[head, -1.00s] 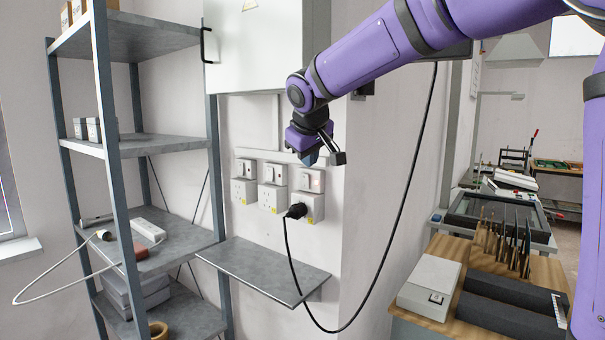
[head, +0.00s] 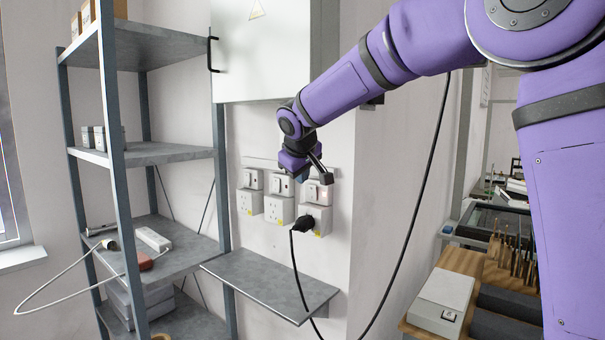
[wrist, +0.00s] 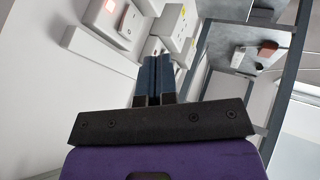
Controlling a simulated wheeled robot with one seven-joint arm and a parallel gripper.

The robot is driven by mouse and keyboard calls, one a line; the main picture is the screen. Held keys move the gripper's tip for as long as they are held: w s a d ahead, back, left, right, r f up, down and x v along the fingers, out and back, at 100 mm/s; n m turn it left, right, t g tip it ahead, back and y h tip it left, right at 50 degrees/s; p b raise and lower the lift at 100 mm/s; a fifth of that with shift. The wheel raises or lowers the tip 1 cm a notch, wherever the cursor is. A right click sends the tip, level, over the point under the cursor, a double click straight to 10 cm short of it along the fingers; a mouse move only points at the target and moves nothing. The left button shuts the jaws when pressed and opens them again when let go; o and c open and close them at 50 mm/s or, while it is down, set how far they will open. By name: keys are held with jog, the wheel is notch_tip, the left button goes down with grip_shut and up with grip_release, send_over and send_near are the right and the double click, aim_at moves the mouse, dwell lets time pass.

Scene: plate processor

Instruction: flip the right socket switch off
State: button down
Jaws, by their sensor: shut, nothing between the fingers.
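The right switch (head: 324,191) is a small white wall plate above the right socket (head: 321,217), with a reddish lit indicator. It also shows at upper left in the wrist view (wrist: 118,25), with its glowing light. A black plug (head: 304,224) with a cable sits in the right socket. My gripper (head: 302,179) is shut and empty, in front of the right switch's left side and partly covering it. In the wrist view its closed fingertips (wrist: 155,60) point toward the wall, beside the right switch. Contact cannot be told.
The middle switch (head: 281,185) and left switch (head: 252,179) sit to the left, above their own sockets. A white cabinet (head: 262,60) hangs above. A grey wall shelf (head: 270,284) juts out below. A metal rack (head: 165,153) stands at left. The black cable hangs along the wall.

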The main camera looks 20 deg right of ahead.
aim_at(311, 187)
jog(key=x, duration=0.6)
jog(key=shift+w+f, duration=0.15)
jog(key=shift+f, duration=0.2)
jog(key=w+d, duration=0.2)
jog(key=shift+d, duration=0.3)
jog(key=shift+w+d, duration=0.35)
jog(key=shift+d, duration=0.05)
jog(key=shift+d+r, duration=0.1)
jog(key=shift+w+d+r, duration=0.1)
jog(key=shift+w+d, duration=0.05)
jog(key=shift+w, duration=0.05)
jog(key=shift+r, duration=0.1)
jog(key=shift+r, duration=0.7)
